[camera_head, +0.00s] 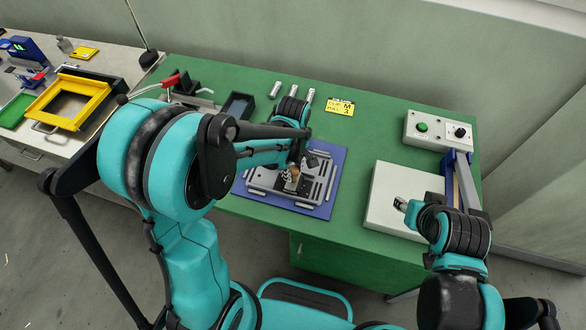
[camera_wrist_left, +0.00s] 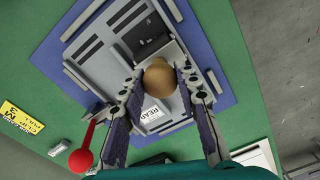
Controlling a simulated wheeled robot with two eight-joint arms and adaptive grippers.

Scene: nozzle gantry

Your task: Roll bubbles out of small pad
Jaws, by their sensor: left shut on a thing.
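My left gripper (camera_wrist_left: 160,84) is shut on a round tan knob (camera_wrist_left: 159,78) in the left wrist view. What is below the knob is mostly hidden. In the head view the left gripper (camera_head: 294,171) is over a grey slotted fixture plate (camera_head: 265,180), and the tan knob (camera_head: 292,176) shows there too. A small dark block (camera_wrist_left: 148,34) sits on the plate beside the knob; I cannot tell whether it is the small pad. No bubbles can be made out. My right gripper (camera_head: 402,204) is over a pale box at the right, its fingers too small to read.
The plate lies on a blue mat (camera_head: 333,158) on the green table (camera_head: 375,130). A yellow card (camera_head: 340,106), several metal cylinders (camera_head: 275,90) and a red-handled lever (camera_head: 169,81) stand behind and left. The pale box (camera_head: 385,190) and a button box (camera_head: 437,130) take the right side.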

